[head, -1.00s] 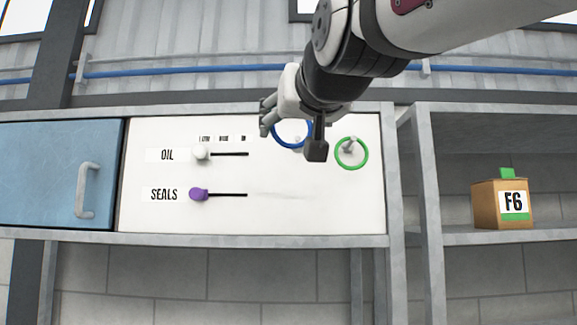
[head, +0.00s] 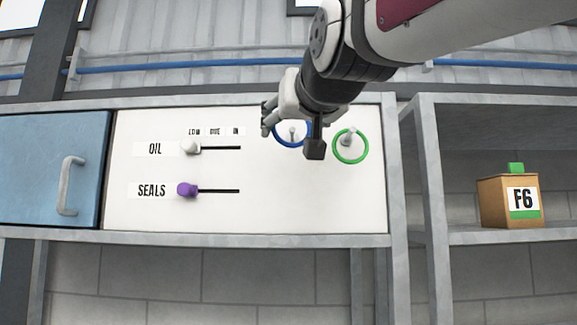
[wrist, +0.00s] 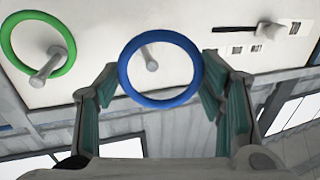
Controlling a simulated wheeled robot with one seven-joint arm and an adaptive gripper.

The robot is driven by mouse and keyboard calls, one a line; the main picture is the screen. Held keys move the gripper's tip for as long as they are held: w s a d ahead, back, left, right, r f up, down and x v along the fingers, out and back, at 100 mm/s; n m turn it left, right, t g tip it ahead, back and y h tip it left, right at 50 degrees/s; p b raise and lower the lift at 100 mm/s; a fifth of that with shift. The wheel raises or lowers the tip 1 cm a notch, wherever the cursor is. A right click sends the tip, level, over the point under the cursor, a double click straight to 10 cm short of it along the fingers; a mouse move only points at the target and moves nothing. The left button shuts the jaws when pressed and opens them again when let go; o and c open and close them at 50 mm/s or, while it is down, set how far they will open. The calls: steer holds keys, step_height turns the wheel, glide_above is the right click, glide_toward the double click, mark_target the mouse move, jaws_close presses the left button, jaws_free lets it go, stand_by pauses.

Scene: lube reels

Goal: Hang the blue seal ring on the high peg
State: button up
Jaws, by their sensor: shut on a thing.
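The blue seal ring (head: 290,147) is held in front of the white panel. My gripper (head: 291,134) is shut on it, with one finger at each side of the ring in the wrist view (wrist: 158,92). A bare grey peg (wrist: 150,62) shows through the ring's opening there, and also in the head view (head: 293,133). I cannot tell whether the peg's tip has entered the ring. The green ring (head: 351,161) hangs on another peg (head: 348,138) to the right in the head view; it also shows in the wrist view (wrist: 64,68).
The white panel (head: 280,205) carries an OIL slider with a white knob (head: 190,148) and a SEALS slider with a purple knob (head: 187,190). A blue door (head: 45,170) is at the left. A box marked F6 (head: 510,201) stands on the right shelf.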

mark_target(293, 137)
steer(key=shift+w+d+f+b, duration=0.15)
steer(key=shift+w+b, duration=0.2)
steer(key=shift+w, duration=0.95)
steer(key=shift+w+f+b, duration=0.1)
steer(key=shift+w+b, duration=0.2)
steer(key=shift+w, duration=0.95)
steer(key=shift+w+f+b, duration=0.4)
steer(key=shift+w+b, duration=0.2)
steer(key=shift+b, duration=0.05)
steer(key=o, duration=1)
steer(key=shift+s, duration=0.1)
